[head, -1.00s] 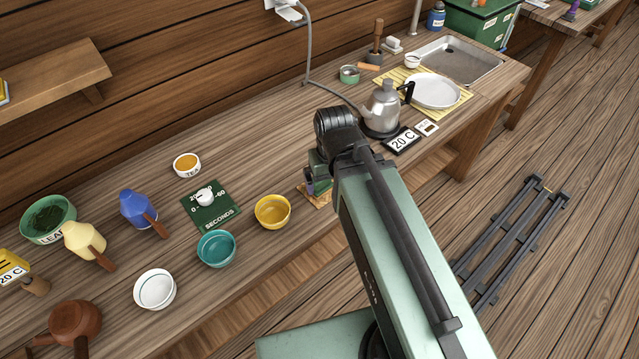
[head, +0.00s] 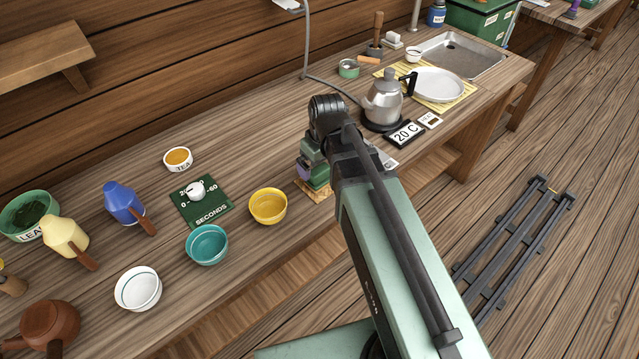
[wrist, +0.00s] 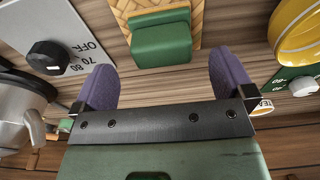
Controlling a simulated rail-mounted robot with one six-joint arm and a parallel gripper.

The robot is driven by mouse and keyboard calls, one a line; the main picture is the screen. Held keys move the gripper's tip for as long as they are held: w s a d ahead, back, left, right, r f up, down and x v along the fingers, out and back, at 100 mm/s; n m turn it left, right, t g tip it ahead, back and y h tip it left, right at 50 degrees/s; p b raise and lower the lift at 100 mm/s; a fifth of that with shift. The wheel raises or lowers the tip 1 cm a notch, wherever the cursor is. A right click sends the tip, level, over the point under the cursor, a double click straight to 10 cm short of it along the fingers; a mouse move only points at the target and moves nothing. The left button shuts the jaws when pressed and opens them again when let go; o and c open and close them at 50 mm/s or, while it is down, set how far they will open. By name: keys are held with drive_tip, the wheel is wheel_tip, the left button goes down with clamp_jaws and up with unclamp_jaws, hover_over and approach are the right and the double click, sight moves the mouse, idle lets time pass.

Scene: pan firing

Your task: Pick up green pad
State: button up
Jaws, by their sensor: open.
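The green pad (wrist: 162,42) is a small rounded green block on a woven straw mat (wrist: 116,8) in the wrist view, at the top middle. My gripper (wrist: 162,68) is open, its two purple fingers spread wide with nothing between them. The pad lies beyond the fingertips, roughly centred between them and apart from both. In the head view my gripper (head: 306,170) is over the mat's edge (head: 322,190) near the bench front, and the arm hides most of that spot.
A yellow bowl (head: 268,206) stands close left of the mat, with a teal bowl (head: 207,244) and green seconds dial (head: 201,201) beyond. Bare bench lies behind the gripper.

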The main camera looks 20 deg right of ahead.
sight(320, 169)
wheel_tip(320, 169, down, 5)
drive_tip(key=b, duration=0.5)
drive_tip(key=shift+a+f, duration=0.15)
drive_tip(key=shift+f, duration=0.05)
drive_tip(key=shift+r, duration=0.2)
drive_tip(key=c, duration=1.1)
drive_tip(key=shift+o, duration=0.2)
drive_tip(key=shift+r, duration=0.15)
wheel_tip(320, 169, up, 20)
drive_tip(key=p, duration=2)
